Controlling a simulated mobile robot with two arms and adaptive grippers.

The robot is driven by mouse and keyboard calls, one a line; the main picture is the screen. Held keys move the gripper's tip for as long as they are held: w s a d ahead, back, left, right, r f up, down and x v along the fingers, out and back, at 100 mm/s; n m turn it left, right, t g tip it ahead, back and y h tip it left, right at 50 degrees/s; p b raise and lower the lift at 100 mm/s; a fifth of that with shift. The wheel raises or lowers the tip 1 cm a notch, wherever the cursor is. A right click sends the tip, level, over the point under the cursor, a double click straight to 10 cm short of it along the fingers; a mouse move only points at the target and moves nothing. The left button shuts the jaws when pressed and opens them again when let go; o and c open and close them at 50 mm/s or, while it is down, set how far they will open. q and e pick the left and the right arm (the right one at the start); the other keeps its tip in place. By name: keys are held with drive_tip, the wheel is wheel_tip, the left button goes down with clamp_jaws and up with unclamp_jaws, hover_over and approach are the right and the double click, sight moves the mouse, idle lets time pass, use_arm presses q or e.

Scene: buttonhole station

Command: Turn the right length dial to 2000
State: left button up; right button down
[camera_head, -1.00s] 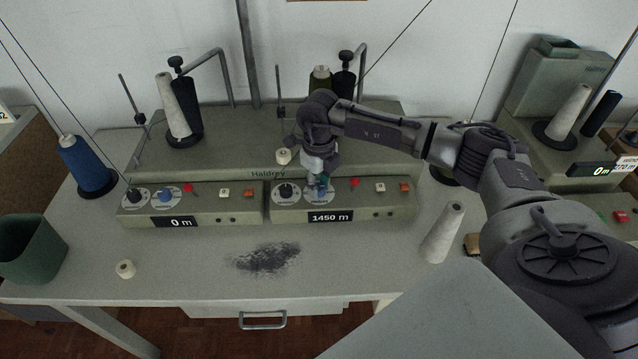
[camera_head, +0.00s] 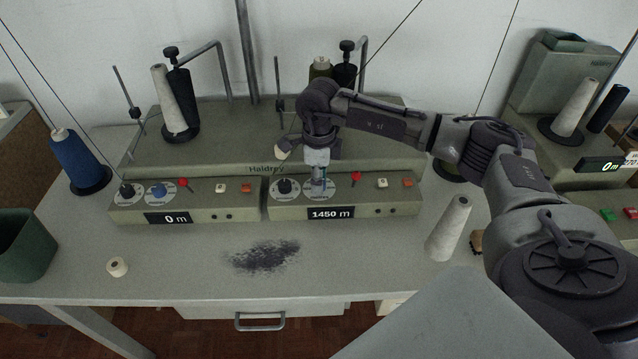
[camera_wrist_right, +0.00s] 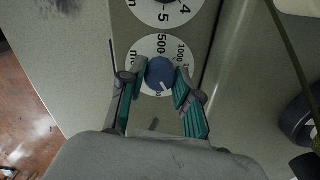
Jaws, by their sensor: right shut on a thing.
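The right length dial is a blue knob on a white numbered disc, seen closely in the right wrist view (camera_wrist_right: 160,74). My right gripper (camera_wrist_right: 160,80) has its teal-padded fingers on both sides of the knob and is shut on it. In the head view my right gripper (camera_head: 317,183) points down over the right panel (camera_head: 390,207) and mostly hides the knob. The display (camera_head: 331,213) below it reads 1450 m. A black knob (camera_head: 285,187) sits just left of the gripper. My left gripper is not in view.
The left panel has its own blue dial (camera_head: 160,190) and a display (camera_head: 168,218) reading 0 m. A red switch (camera_head: 356,177) stands close right of my gripper. A white cone (camera_head: 448,228) stands at the table's right. The front tabletop is mostly clear, with a dark smudge (camera_head: 265,256).

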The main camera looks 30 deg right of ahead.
drive_tip(key=shift+n+b, duration=0.55)
drive_tip(key=shift+n, duration=0.65)
drive_tip(key=c, duration=0.8)
unclamp_jaws()
wheel_tip(320, 180, up, 12)
